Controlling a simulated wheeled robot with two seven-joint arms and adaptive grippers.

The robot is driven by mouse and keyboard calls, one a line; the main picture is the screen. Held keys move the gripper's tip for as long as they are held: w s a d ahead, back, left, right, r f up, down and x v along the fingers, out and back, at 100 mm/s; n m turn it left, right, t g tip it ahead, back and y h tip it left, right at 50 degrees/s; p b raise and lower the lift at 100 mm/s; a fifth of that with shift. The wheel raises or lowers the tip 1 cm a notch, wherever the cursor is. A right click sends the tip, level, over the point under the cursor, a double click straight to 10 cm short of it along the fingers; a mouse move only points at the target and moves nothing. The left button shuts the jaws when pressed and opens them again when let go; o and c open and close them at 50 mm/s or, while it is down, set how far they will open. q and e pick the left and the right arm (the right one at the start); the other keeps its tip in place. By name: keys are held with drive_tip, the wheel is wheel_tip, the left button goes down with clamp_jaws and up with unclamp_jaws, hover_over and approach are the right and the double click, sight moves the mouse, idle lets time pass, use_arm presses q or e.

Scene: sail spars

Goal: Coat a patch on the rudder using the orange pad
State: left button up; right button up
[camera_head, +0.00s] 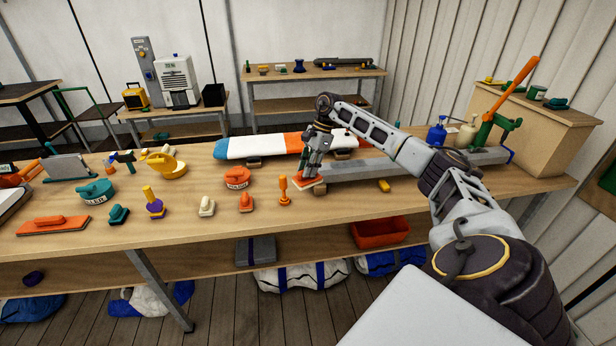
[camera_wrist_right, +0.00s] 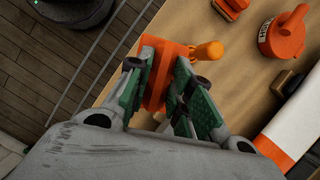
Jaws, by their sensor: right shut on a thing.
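My right gripper (camera_head: 312,170) is shut on the orange pad (camera_head: 308,181), above or at the bench near the left end of a grey beam. The pad also shows between the green-lined fingers of the right gripper (camera_wrist_right: 160,78) in the right wrist view (camera_wrist_right: 163,62). A long board with blue, white and orange bands (camera_head: 245,147), which looks like the rudder, lies on dark supports behind the gripper. Part of it shows at the lower right of the wrist view (camera_wrist_right: 293,130). The arm hides some of its right part. My left gripper is not in view.
The grey beam (camera_head: 400,168) runs right to a green clamp (camera_head: 487,128). An orange-handled tool (camera_head: 284,190) stands just left of the pad. An orange round container (camera_head: 237,178) and several small tools stand farther left. Bare bench lies along the front edge.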

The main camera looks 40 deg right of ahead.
drive_tip(key=m, duration=0.1)
drive_tip(key=w+d+r+m+t, duration=0.1)
drive_tip(key=m, duration=0.1)
drive_tip(key=w+m, duration=0.1)
drive_tip(key=shift+d+r+m+t+h, duration=0.2)
drive_tip(key=shift+r+m+t+h, duration=0.1)
drive_tip(key=shift+m+h, duration=0.1)
drive_tip(key=m, duration=0.2)
drive_tip(key=w+m+t+h, duration=0.1)
drive_tip(key=m, duration=0.3)
drive_tip(key=shift+w+d+r+t+h, duration=0.25)
drive_tip(key=shift+w+d+t+h, duration=0.05)
drive_tip(key=shift+w+d+m, duration=0.15)
drive_tip(key=shift+m, duration=0.15)
